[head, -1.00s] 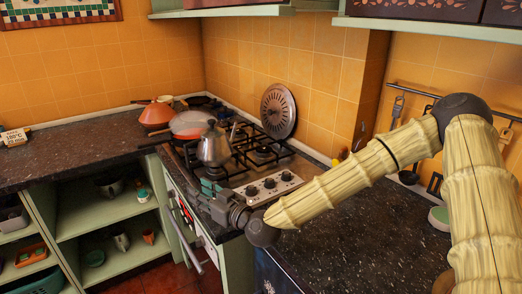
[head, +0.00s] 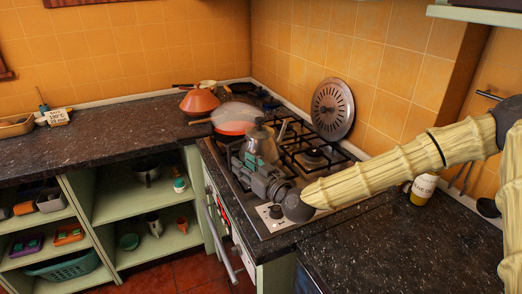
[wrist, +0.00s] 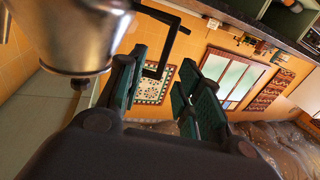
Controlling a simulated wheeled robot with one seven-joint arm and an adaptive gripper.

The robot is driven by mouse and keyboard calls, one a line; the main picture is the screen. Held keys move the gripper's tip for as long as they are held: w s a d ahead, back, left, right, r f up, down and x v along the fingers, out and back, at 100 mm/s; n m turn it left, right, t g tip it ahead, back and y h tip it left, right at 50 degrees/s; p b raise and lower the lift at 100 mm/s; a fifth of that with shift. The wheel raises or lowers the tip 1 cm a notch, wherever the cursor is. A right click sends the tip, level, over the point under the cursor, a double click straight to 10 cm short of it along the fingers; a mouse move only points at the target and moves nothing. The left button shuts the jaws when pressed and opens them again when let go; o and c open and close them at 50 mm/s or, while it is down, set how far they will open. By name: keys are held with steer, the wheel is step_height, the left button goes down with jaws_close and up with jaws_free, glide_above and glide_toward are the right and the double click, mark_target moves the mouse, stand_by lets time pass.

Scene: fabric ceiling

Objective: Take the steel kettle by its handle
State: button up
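The steel kettle (head: 262,143) stands upright on the hob, partly hidden in the head view by my gripper (head: 244,158). In the wrist view the kettle's shiny body (wrist: 75,35) fills the upper left, beside my fingers. Its black angular handle (wrist: 165,42) reaches out from the body toward the gap between my fingertips. My gripper also shows in the wrist view (wrist: 158,80), with its two green-padded fingers spread apart and nothing clamped. I cannot tell whether the handle's end lies between the fingers or just beyond them.
The black gas hob (head: 318,152) lies under and behind the kettle. A red-and-white pan (head: 235,120) and an orange pot (head: 199,101) stand left of it. The counter (head: 400,235) at the right front is mostly clear.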

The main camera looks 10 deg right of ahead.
mark_target(231, 156)
steer(key=p+x, duration=0.1)
steer(key=x, duration=0.2)
steer(key=shift+w+a, duration=0.15)
steer(key=shift+a, duration=0.2)
steer(key=shift+p+x, duration=0.7)
steer(key=shift+x, duration=1.45)
steer(key=shift+f, duration=0.1)
jaws_close()
